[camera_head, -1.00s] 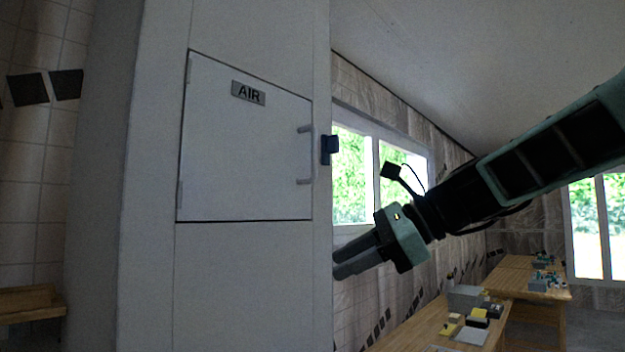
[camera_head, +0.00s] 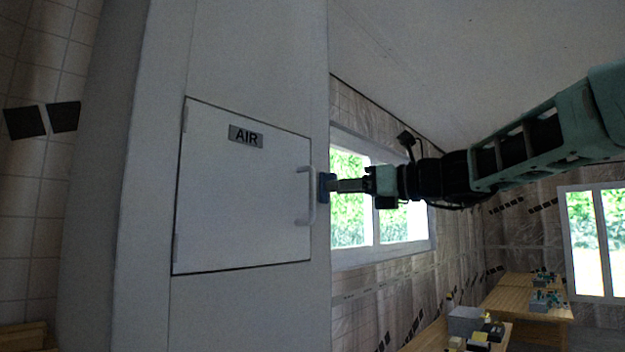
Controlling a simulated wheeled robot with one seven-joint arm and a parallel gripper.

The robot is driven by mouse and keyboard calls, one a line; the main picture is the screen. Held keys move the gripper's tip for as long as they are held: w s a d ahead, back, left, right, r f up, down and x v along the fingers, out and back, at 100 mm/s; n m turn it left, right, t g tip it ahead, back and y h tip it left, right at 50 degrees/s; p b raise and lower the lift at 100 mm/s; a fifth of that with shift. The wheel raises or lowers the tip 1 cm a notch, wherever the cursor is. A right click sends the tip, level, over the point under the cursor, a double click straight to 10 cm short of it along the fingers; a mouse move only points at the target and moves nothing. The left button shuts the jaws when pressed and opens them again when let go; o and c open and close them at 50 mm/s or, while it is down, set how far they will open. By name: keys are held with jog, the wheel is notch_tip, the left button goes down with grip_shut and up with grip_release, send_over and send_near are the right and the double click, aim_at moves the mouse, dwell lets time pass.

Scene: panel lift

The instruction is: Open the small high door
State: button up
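The small high door (camera_head: 240,205) is a pale square panel in the tall pale cabinet front, marked with a grey "AIR" plate (camera_head: 246,136). It sits flush in its frame and looks closed. A pale vertical bar handle (camera_head: 312,195) is on its right side.
The cabinet's right edge (camera_head: 322,90) stands close to my fingertips. Wooden tables (camera_head: 520,300) with small boxes stand at the lower right. Space in front of the door is clear.

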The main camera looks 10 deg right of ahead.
aim_at(312, 214)
jog(key=p+x, duration=0.2)
jog(key=x, duration=0.5)
jog(key=shift+a, duration=0.1)
grip_shut()
